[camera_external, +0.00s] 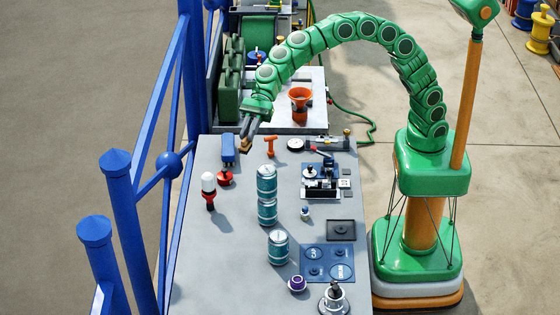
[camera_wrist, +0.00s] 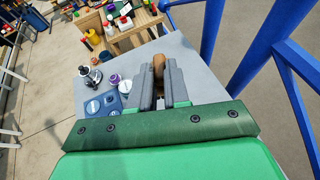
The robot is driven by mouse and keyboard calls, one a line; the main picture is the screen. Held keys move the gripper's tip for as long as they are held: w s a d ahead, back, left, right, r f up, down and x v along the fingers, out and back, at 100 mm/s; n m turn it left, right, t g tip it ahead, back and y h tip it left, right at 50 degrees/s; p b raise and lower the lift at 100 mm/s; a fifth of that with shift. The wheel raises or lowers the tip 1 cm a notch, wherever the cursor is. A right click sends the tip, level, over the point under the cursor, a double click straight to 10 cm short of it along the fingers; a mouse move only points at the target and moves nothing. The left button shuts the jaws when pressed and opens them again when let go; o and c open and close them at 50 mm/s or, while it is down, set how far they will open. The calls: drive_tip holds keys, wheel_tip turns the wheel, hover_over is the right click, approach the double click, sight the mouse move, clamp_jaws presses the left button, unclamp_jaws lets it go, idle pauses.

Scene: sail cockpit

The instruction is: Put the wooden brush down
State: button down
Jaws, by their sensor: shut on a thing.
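My gripper (camera_external: 248,131) is at the far left part of the grey worktable (camera_external: 235,260), pointing down. It is shut on the wooden brush (camera_external: 245,149), of which only a small tan end shows below the fingers. In the wrist view the brush (camera_wrist: 158,64) is a rounded brown piece between the two grey fingers (camera_wrist: 160,82); the fingers hide the rest. The brush is low near the table's back edge, just right of a blue object (camera_external: 228,150). I cannot tell whether it touches the tabletop.
An orange T-shaped piece (camera_external: 270,145) and a red-capped item (camera_external: 225,178) stand close by. Teal cans (camera_external: 266,180) stand in the middle, and a black device (camera_external: 321,180) to their right. Blue railing (camera_external: 130,220) runs along the left. The front-left tabletop is clear.

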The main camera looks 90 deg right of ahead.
drive_tip(key=shift+w+a+t, duration=0.6)
drive_tip(key=shift+w+a, duration=1.75)
drive_tip(key=shift+w, duration=1.45)
drive_tip(key=shift+m, duration=0.3)
wheel_tip(320, 180, down, 31)
drive_tip(key=shift+f, duration=0.1)
drive_tip(key=shift+f, duration=0.15)
drive_tip(key=c, duration=1.1)
unclamp_jaws()
